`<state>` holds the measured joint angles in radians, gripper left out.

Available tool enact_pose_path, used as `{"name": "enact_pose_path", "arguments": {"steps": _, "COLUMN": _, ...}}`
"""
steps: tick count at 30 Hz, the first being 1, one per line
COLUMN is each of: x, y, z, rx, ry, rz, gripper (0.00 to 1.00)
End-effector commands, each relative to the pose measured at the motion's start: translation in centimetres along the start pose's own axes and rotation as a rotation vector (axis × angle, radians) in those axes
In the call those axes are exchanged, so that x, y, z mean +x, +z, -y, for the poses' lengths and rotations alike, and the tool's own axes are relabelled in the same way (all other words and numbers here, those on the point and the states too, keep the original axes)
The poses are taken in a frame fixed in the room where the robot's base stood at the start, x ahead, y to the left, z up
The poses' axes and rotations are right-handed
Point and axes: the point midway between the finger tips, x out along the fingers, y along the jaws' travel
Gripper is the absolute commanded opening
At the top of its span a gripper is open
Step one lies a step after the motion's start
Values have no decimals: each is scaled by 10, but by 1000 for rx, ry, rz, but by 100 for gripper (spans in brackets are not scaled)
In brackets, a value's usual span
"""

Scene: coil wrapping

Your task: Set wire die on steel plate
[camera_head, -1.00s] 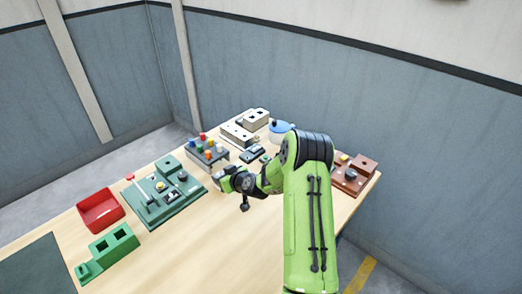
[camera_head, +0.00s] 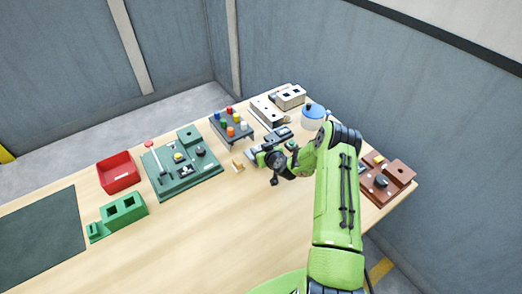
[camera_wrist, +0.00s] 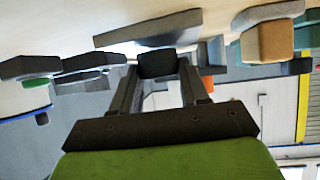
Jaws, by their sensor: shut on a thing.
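My gripper (camera_head: 256,154) is low over the middle of the table in the head view, where my wrist hides much of its tip. In the wrist view my gripper (camera_wrist: 158,66) is shut on a small black block, which I take for the wire die (camera_wrist: 158,62). A flat grey slab, probably the steel plate (camera_wrist: 148,27), lies just beyond the die in that view. I cannot tell whether the die touches it. The die cannot be made out in the head view.
A small tan block (camera_head: 238,165) stands just left of my gripper. Behind are a peg rack (camera_head: 231,123), a dark fixture (camera_head: 284,132) and a blue-lidded pot (camera_head: 313,116). A green fixture board (camera_head: 181,168) and red bin (camera_head: 118,173) stand left.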

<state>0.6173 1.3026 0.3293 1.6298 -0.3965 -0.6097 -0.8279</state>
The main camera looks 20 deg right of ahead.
Motion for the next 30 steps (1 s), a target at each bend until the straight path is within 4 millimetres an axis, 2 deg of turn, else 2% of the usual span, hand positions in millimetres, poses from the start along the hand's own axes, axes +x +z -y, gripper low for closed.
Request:
{"name": "enact_pose_path", "arguments": {"steps": 12, "x": 4, "y": 6, "z": 0, "rx": 0, "ry": -1, "rz": -4, "gripper": 3}}
{"name": "enact_pose_path", "arguments": {"steps": 13, "x": 4, "y": 8, "z": 0, "rx": 0, "ry": -1, "rz": -2, "gripper": 46}}
{"name": "enact_pose_path", "arguments": {"steps": 18, "x": 4, "y": 6, "z": 0, "rx": 0, "ry": -1, "rz": -2, "gripper": 70}}
{"name": "enact_pose_path", "arguments": {"steps": 27, "x": 2, "y": 4, "z": 0, "rx": 1, "ry": -1, "rz": -2, "gripper": 70}}
{"name": "enact_pose_path", "arguments": {"steps": 30, "x": -8, "y": 2, "z": -1, "rx": 0, "ry": 0, "rz": -2, "gripper": 70}}
